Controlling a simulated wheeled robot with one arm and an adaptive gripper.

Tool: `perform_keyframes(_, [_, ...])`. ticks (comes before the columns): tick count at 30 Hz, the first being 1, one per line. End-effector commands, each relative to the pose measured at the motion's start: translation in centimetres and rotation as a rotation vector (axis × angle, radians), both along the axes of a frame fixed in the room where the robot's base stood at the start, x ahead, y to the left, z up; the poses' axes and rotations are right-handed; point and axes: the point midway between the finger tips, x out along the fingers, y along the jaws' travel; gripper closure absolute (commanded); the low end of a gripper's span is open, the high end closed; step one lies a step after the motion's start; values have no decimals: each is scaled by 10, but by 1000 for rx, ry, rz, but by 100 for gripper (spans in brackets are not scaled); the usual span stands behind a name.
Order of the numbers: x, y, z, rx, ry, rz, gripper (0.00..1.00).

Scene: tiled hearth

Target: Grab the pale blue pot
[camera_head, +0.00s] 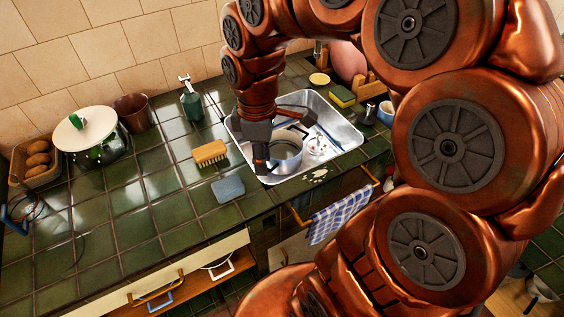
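The pale blue pot (287,155) stands in the metal sink, at its near left part. Its upper left side is partly hidden by my gripper. My gripper (282,142) points down over the sink from the copper arm. Its dark fingers are spread apart, one at the pot's left side and the other above its far right side. I cannot tell whether either finger touches the pot.
The sink (348,134) also holds some cutlery. A wooden brush (209,152) and a blue sponge (228,188) lie left of it on green tiles. A lidded pot (88,130), a brown pot (133,111) and a green bottle (191,103) stand further left. A mug (386,113) stands right.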

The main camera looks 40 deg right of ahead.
Motion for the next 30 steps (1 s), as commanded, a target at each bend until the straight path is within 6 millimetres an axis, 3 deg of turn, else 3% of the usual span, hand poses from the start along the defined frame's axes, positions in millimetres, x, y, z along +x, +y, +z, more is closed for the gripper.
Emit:
perform_keyframes(1, [18,-9,-22,12,-9,69,68])
perform_keyframes(6, [68,-45,-61,36,-51,326,68])
perform_keyframes(11, [108,-90,-106,43,-79,544,68])
perform_keyframes(15, [134,-137,-150,37,-92,717,68])
perform_keyframes(21, [151,-195,-200,22,-88,899,68])
perform_keyframes(24, [153,-214,-214,15,-83,953,68])
perform_keyframes(30, [154,-227,-228,13,-77,993,68])
